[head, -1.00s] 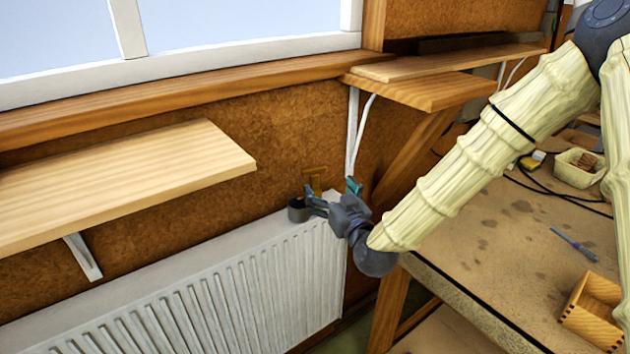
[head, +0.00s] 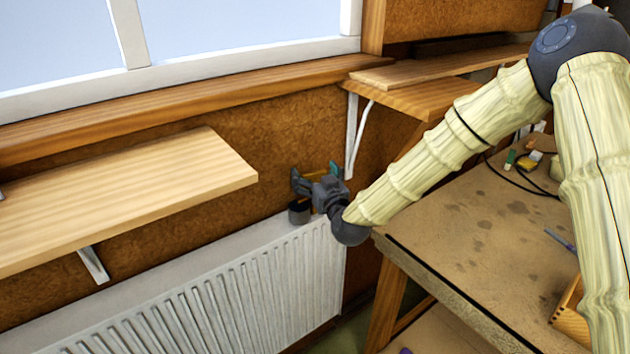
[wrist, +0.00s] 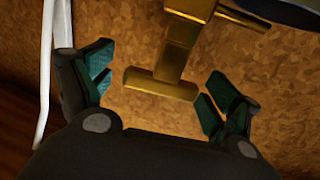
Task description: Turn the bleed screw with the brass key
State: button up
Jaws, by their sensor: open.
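The brass key (wrist: 178,50) is a T-shaped brass piece. In the wrist view its crossbar lies between the two teal-padded fingers of my gripper (wrist: 158,80), with gaps on both sides. My gripper is open and holds nothing. In the head view my gripper (head: 316,173) is above the right end of the white radiator (head: 220,290), and only a little brass shows between its fingers. I cannot make out the bleed screw in either view.
A wooden shelf (head: 120,195) juts out at left. A white bracket (head: 351,135) runs down near my gripper on the right. The workbench (head: 480,235) lies at right.

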jog(key=c, duration=1.2)
jog(key=shift+r, duration=0.15)
jog(key=shift+c, duration=0.2)
